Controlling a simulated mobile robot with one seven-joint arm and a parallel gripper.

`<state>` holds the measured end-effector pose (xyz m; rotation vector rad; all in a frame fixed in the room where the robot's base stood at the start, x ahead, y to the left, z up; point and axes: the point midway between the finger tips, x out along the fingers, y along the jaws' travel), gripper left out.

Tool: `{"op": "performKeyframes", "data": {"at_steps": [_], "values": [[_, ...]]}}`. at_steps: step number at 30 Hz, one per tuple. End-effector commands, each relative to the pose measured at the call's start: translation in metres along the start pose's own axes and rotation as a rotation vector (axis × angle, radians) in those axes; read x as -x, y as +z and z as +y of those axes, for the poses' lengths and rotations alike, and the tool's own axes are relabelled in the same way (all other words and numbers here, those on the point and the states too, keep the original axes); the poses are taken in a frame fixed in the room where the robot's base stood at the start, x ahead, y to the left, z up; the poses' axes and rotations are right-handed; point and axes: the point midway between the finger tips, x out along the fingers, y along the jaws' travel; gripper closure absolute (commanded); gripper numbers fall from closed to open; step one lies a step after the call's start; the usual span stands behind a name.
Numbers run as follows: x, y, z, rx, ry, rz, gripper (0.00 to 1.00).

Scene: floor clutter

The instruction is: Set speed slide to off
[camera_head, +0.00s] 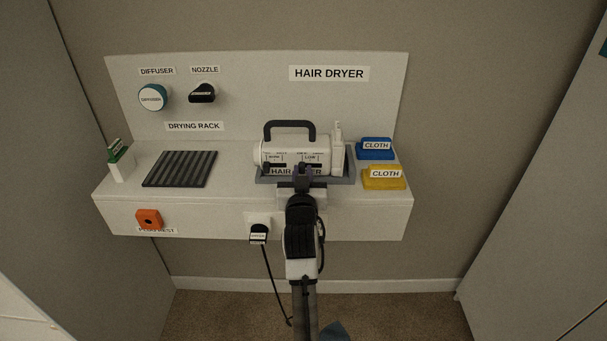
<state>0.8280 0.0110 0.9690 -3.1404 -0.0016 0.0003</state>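The hair dryer (284,151) is a white body with a dark handle on top. It rests in a grey tray (350,172) on the shelf. Its front has small dark controls with labels; one on the right reads like "LOW", and a dark knob sits at the left. The speed slide's exact setting is too small to read. My gripper (303,171) is at the front right of the dryer, over the slide area and partly hiding the "HAIR DRYER" label. The fingers are too small and dark to show whether they are open or touching the slide.
A blue cloth (375,153) and a yellow cloth (384,182) lie to the right. The drying rack (180,169) and a green-capped bottle (120,163) are at the left. The diffuser (152,98) and nozzle (202,95) hang on the back panel. A black plug (258,235) with a cord is on the shelf front.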

Motion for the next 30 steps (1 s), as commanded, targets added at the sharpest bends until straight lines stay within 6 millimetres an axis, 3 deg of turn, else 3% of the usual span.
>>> {"op": "performKeyframes", "data": {"at_steps": [4,16,20,30], "values": [[0.000,0.000,0.001,0.000,0.001,0.000,0.64],[0.009,0.002,0.000,-0.001,0.001,0.000,0.64],[0.029,0.003,0.000,0.000,0.001,0.001,0.64],[0.110,0.004,0.000,-0.001,0.000,0.000,0.64]]}}
